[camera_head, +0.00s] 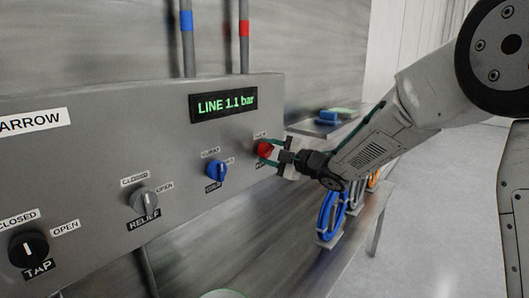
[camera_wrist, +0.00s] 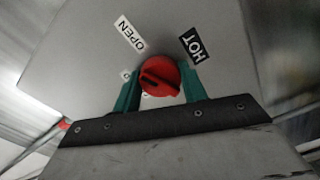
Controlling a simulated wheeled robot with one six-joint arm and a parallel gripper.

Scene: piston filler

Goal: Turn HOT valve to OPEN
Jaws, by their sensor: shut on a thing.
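The red HOT valve knob (camera_head: 264,149) is at the right end of the grey panel (camera_head: 120,130). My gripper (camera_head: 272,153) reaches it from the right, its green fingers on either side of the knob. In the wrist view the red knob (camera_wrist: 160,77) sits between the two green fingers of my gripper (camera_wrist: 160,90), which are shut on it. A dark slot runs slantwise across its face. The OPEN label (camera_wrist: 130,33) is up and left of the knob, and the HOT label (camera_wrist: 193,45) up and right. Another label is mostly hidden behind the left finger.
A blue COLD knob (camera_head: 217,171), a grey RELIEF knob (camera_head: 144,199) and a black TAP knob (camera_head: 28,249) line the panel to the left. The display (camera_head: 223,103) reads LINE 1.1 bar. Blue hoses (camera_head: 330,213) hang below at right.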

